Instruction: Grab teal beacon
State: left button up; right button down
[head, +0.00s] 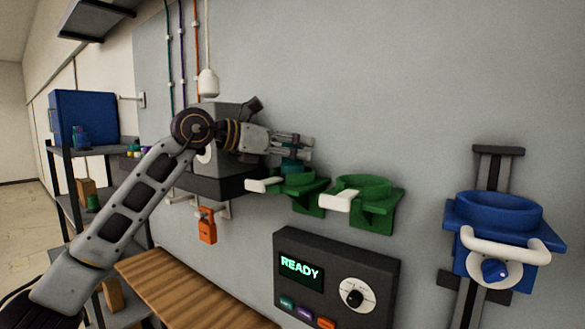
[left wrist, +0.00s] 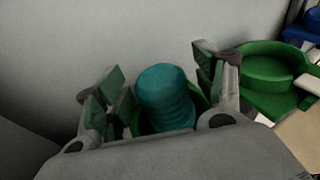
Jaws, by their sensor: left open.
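The teal beacon (left wrist: 166,98) stands in a green holder, between the two open fingers of my left gripper (left wrist: 163,90) in the left wrist view. In the head view a small part of the teal beacon (head: 292,164) shows just below the fingers of my left gripper (head: 294,145). The left green holder (head: 300,188) is around the beacon's base. I cannot tell whether a finger touches the beacon. My right gripper is in neither view.
An empty green holder (head: 372,190) sits right beside the beacon's holder. A blue holder (head: 498,212) is on a rail at the right. A dark panel reading READY (head: 384,268) is below. A grey box, orange tag (head: 207,228) and wooden surface (head: 190,290) lie left.

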pick_arm(q)
grip_shut()
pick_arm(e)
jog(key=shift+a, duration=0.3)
pick_arm(q)
jog(key=shift+r, duration=0.2)
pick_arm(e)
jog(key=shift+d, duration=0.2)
pick_arm(q)
jog(key=shift+r, duration=0.1)
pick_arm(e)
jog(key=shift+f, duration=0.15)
